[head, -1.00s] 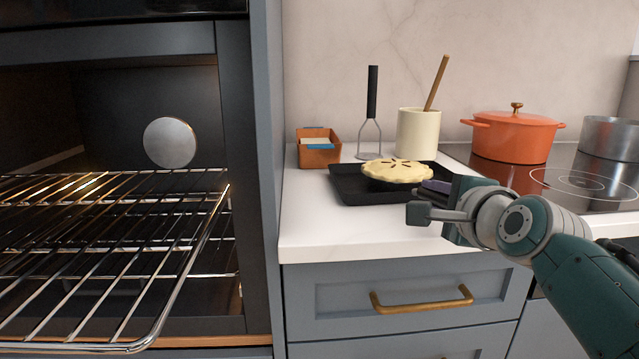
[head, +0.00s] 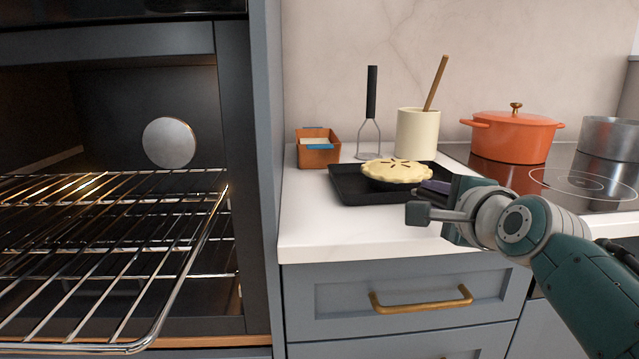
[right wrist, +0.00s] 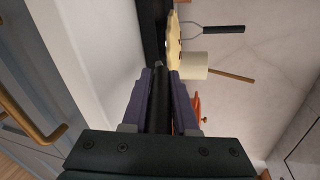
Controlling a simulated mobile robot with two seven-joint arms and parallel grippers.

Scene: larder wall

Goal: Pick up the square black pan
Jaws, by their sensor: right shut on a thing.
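The square black pan (head: 352,190) sits on the white counter with a pie (head: 397,172) in it. In the right wrist view part of the dark pan (right wrist: 152,35) shows beyond the fingers. My right gripper (head: 432,188) is at the pan's right front side. In the right wrist view, the purple fingers of my right gripper (right wrist: 161,98) are shut on the pan's black handle, which lies between them. In the head view the handle is hidden behind the gripper. My left gripper is in neither view.
A terracotta box (head: 318,155), a masher (head: 371,110) and a cream crock (head: 416,135) with a wooden spoon stand behind the pan. An orange pot (head: 513,138) and a steel pot (head: 610,138) are on the hob at right. An oven rack (head: 110,250) juts out at left.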

